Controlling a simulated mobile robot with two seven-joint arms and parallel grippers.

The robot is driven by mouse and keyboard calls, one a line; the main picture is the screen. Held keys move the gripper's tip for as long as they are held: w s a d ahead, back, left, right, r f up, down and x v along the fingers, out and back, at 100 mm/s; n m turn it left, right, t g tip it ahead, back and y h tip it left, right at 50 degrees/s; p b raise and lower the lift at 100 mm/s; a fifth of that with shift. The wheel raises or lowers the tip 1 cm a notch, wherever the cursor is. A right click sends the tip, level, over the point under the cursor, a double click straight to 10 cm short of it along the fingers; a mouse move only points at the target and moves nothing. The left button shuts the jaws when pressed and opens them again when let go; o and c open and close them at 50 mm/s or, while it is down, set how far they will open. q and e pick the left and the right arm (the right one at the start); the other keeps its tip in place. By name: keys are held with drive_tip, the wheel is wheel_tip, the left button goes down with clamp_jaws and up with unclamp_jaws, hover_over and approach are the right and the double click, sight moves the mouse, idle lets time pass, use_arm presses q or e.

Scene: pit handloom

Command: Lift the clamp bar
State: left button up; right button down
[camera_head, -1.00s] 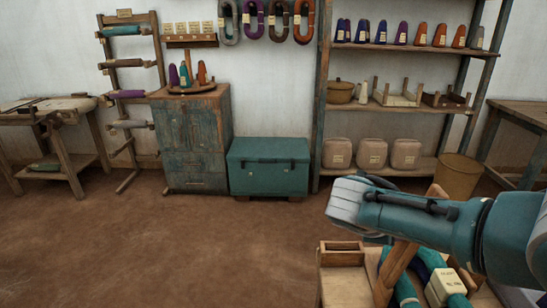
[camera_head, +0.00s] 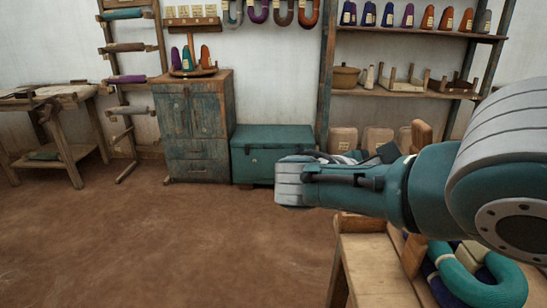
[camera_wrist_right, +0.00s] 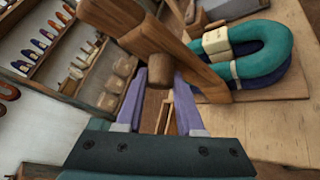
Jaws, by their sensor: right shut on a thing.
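In the right wrist view, my right gripper (camera_wrist_right: 160,76) is shut on the short round peg (camera_wrist_right: 158,73) of a brown wooden bar, which I take to be the clamp bar (camera_wrist_right: 203,70). The bar slants across the view in front of the fingers. In the head view, parts of a wooden bar (camera_head: 414,256) show above and below my right arm, and the arm hides its middle. My right gripper is hidden there. Whether the bar touches the bench cannot be told. My left gripper is in neither view.
A wooden bench (camera_head: 372,272) stands at the lower right. Teal and dark blue yarn hanks (camera_head: 480,285) lie on it, close to the bar. A shelf rack (camera_head: 405,93), a teal chest (camera_head: 262,138) and a cabinet (camera_head: 193,130) stand along the wall. The floor at left is clear.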

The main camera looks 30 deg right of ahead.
drive_tip(key=shift+f, duration=0.15)
drive_tip(key=c, duration=0.5)
unclamp_jaws()
drive_tip(key=shift+w+a, duration=0.1)
drive_tip(key=shift+a, duration=0.05)
drive_tip(key=v, duration=0.9)
drive_tip(key=shift+a+r+p, duration=0.25)
drive_tip(key=shift+a+p, duration=0.05)
drive_tip(key=shift+a, duration=0.05)
